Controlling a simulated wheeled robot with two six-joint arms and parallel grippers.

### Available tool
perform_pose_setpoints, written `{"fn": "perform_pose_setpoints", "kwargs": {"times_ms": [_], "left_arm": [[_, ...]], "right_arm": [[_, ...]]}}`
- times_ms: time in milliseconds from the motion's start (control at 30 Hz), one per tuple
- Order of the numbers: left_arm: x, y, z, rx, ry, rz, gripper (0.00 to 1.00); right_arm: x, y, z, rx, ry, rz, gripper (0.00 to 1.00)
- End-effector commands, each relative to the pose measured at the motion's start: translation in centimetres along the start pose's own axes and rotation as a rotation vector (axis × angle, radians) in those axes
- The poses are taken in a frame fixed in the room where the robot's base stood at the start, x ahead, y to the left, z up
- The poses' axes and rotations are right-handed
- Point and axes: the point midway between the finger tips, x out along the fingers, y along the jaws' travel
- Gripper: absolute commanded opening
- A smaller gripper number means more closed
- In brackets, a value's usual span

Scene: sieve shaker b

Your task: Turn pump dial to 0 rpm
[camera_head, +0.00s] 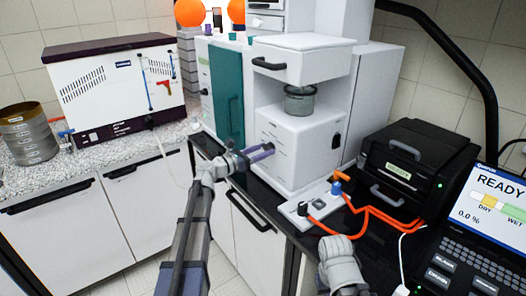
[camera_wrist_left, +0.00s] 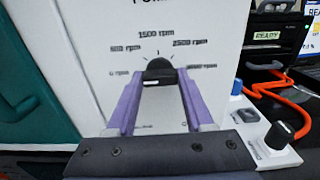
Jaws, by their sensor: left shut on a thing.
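The pump dial (camera_wrist_left: 160,70) is a black knob on the white front panel (camera_head: 296,140), with rpm labels in an arc around it. In the left wrist view, 1500 rpm is above the knob, 0 rpm at lower left and 2500 rpm at upper right. A white mark shows on the knob's near face; which label it points to I cannot tell. My left gripper (camera_wrist_left: 158,82) has purple fingers on both sides of the knob and is shut on it. In the head view the left gripper (camera_head: 264,150) touches the panel and hides the dial. My right gripper is not in view.
A teal door (camera_head: 229,95) is left of the panel. To the right are a small white box (camera_head: 305,212) with knobs, orange cables (camera_head: 380,215), a black printer-like unit (camera_head: 415,160) and a laptop (camera_head: 490,200). Open floor lies in front of the cabinets.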

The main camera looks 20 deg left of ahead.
Motion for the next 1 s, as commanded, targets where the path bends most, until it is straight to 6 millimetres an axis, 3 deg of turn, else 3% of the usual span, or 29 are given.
{"fn": "perform_pose_setpoints", "kwargs": {"times_ms": [467, 500, 767, 1000], "left_arm": [[-0.05, -0.11, -0.10, -0.013, 0.003, -0.002, 0.00], [-0.05, -0.12, -0.10, -0.013, 0.003, -0.002, 0.55], [-0.02, -0.07, -0.05, -0.013, 0.002, -0.001, 0.82], [-0.13, -0.05, -0.03, -0.012, 0.001, 0.000, 0.82]], "right_arm": [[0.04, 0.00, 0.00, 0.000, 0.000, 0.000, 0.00], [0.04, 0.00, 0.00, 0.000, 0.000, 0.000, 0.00], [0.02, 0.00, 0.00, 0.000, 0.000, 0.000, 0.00], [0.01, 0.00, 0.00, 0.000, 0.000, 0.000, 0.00]]}}
